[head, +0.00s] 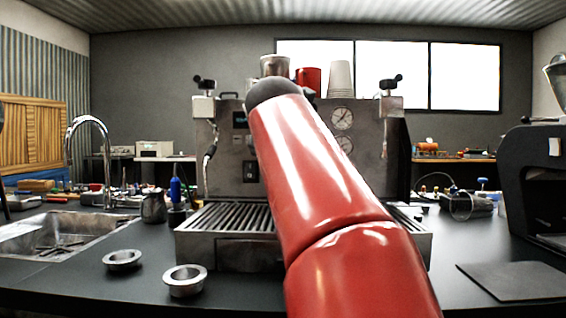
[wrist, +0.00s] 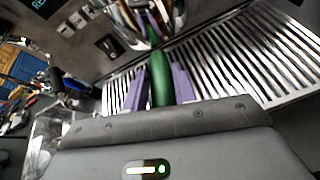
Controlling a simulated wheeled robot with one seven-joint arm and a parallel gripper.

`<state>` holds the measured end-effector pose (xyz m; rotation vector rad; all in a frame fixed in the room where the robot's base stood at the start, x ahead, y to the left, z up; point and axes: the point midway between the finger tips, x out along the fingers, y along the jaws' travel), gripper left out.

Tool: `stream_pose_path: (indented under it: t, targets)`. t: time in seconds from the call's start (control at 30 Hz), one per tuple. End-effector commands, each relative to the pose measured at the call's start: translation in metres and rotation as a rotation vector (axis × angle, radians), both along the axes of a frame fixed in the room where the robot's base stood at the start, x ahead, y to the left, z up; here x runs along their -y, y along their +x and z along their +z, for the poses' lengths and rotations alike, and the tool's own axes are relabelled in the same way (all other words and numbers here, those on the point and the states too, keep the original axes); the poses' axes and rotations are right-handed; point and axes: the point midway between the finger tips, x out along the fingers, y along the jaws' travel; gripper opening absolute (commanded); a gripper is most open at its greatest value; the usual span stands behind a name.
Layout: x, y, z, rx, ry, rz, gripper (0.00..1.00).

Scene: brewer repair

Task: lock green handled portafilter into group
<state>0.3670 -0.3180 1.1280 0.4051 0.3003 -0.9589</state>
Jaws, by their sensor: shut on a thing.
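The green handle (wrist: 163,72) of the portafilter runs up the middle of the wrist view between the purple fingers of my gripper (wrist: 158,88), which is shut on it. The handle points toward the shiny metal parts (wrist: 125,18) at the front of the espresso machine. I cannot tell whether the portafilter's basket is seated in the group, touching it or apart. In the head view my red arm covers the middle of the espresso machine (head: 228,150), hiding my gripper, the portafilter and the group.
The slatted drip tray (head: 235,217) lies below, also in the wrist view (wrist: 235,55). Two metal rings (head: 185,280) (head: 122,259) lie on the counter at front left. A sink (head: 60,235) is at left, a dark mat (head: 513,280) and a grinder (head: 540,180) at right.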

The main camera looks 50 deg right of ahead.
Motion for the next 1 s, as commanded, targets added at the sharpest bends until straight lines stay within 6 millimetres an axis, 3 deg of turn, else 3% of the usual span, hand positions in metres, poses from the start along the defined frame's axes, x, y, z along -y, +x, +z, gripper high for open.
stream_pose_path:
  t: [0.5,0.77,0.8,0.93,1.0]
  targets:
    - [0.012,-0.018,0.002,0.006,-0.002,0.191,0.0]
    - [0.014,-0.019,0.002,0.004,-0.002,0.204,0.0]
    - [0.014,-0.019,0.002,0.004,-0.002,0.204,0.32]
    - [0.014,-0.019,0.001,0.003,-0.001,0.203,0.49]
    - [0.014,-0.019,0.001,0.002,0.0,0.203,0.53]
